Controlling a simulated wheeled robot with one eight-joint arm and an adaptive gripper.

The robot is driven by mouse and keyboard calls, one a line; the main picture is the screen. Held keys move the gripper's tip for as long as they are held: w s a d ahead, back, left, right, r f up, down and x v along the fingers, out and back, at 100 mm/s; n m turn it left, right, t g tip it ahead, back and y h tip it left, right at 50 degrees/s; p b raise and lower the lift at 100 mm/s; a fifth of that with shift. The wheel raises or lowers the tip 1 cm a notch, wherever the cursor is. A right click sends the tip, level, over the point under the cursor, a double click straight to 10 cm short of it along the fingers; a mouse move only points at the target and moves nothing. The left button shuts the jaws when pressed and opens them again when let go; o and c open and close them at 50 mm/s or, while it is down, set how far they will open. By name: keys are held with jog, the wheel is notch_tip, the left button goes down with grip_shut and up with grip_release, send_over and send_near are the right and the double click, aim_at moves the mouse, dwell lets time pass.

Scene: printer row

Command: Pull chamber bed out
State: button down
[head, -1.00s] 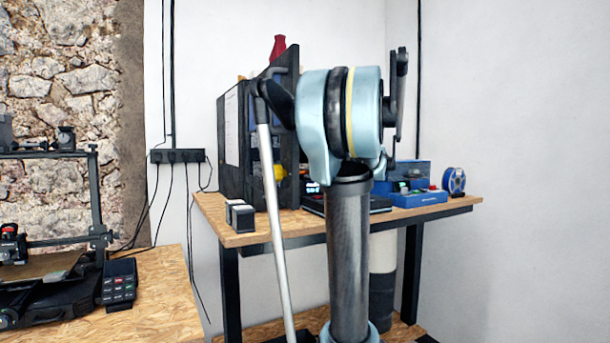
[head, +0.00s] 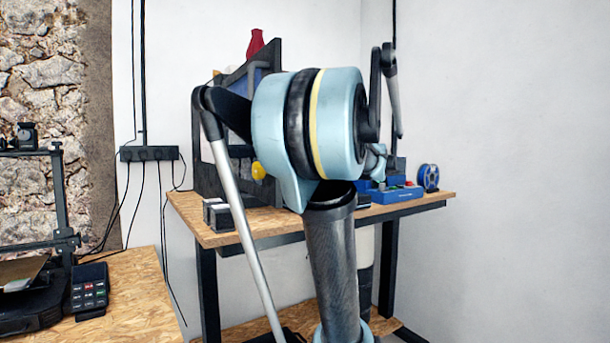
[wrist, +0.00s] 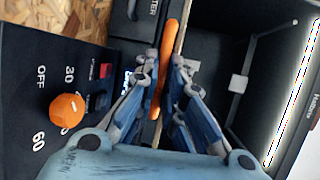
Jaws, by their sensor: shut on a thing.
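In the wrist view my gripper (wrist: 164,72) is shut on an orange bar-shaped handle (wrist: 170,36). A thin tan edge (wrist: 182,42) runs right beside the handle and looks like the edge of the chamber bed. To its right is the dark open chamber (wrist: 220,50), with a bright strip along its far side. In the head view the dark chamber machine (head: 205,160) stands on the table. My arm hides its front, the bed and my gripper there.
A panel with an orange knob (wrist: 67,110) and a red switch (wrist: 106,70) lies left of my gripper. In the head view, small boxes (head: 217,215) stand at the front edge of the wooden table (head: 190,208). A blue spool (head: 428,177) is at the right end. Another bench (head: 130,310) is at left.

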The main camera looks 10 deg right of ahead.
jog(key=c, duration=2)
grip_release()
jog(key=shift+d+f, duration=0.1)
jog(key=shift+f, duration=0.05)
jog(key=shift+o, duration=0.2)
jog(key=v, duration=1.1)
jog(key=shift+s+d, duration=0.2)
jog(key=shift+d, duration=0.1)
